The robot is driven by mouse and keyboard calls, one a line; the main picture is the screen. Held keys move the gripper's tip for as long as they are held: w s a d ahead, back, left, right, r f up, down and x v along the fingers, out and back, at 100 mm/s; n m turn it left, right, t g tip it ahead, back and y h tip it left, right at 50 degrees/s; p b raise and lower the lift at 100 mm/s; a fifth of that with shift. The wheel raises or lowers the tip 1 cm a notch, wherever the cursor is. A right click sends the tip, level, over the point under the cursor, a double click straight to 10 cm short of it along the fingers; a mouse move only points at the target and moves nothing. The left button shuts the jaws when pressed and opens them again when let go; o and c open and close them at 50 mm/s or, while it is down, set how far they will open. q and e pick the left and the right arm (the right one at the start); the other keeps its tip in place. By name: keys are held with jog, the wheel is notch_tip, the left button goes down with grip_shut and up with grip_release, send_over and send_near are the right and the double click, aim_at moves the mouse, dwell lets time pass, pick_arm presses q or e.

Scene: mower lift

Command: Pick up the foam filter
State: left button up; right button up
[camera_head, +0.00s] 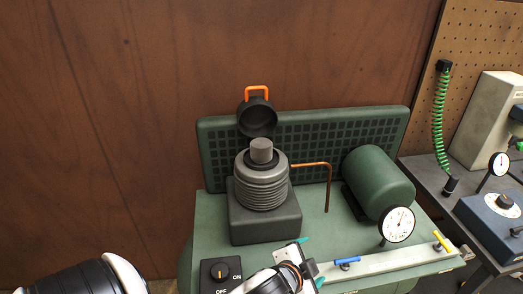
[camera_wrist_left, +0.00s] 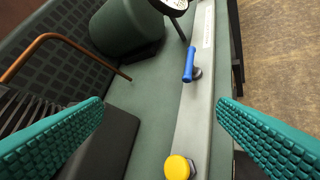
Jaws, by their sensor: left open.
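A grey cylinder (camera_head: 261,150), which looks like the foam filter, stands upright on top of the finned engine body (camera_head: 262,182) in the head view. A dark round cover (camera_head: 257,116) with an orange handle is tipped open behind it. My left gripper (camera_head: 311,262) is at the bench's front, in front of and to the right of the engine, apart from the filter. Its teal fingers are spread and empty; they also show in the left wrist view (camera_wrist_left: 160,135). The filter is not visible in that view. My right gripper is not in view.
A copper pipe (camera_head: 328,185), a green tank (camera_head: 378,180) and a gauge (camera_head: 397,224) stand right of the engine. A pale rail carries a blue lever (camera_head: 347,261), a yellow lever (camera_head: 440,240) and a yellow knob (camera_wrist_left: 179,167). An ON/OFF switch box (camera_head: 220,274) is at front left.

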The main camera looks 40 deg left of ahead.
pick_arm(q)
jog(key=w+d+r+m+t+h, duration=0.35)
jog(key=w+r+m, duration=0.3)
jog(key=r, duration=0.25)
jog(key=w+d+r+m+t+h, duration=0.3)
jog(key=w+d+r+m+t, duration=0.15)
jog(key=r+m, duration=0.35)
jog(key=w+d+r+m+g+h, duration=0.1)
jog(key=d+r+m+g+h, duration=0.4)
jog(key=m+h, duration=0.7)
jog(key=m+g+y, duration=1.4)
jog(key=m+y, duration=0.5)
jog(key=m, duration=0.6)
send_near(261, 143)
jog(key=f, duration=0.4)
jog(key=shift+a+p, duration=0.3)
jog(key=shift+p, duration=0.05)
jog(key=shift+f, duration=0.55)
jog(key=shift+f+p, duration=0.35)
jog(key=shift+p, duration=0.05)
notch_tip(261, 143, down, 4)
jog(key=shift+w+a+r+p, duration=0.15)
jog(key=shift+r+p, duration=0.05)
jog(key=shift+p, duration=0.55)
jog(key=shift+a+f, duration=0.1)
jog(key=shift+f, duration=0.3)
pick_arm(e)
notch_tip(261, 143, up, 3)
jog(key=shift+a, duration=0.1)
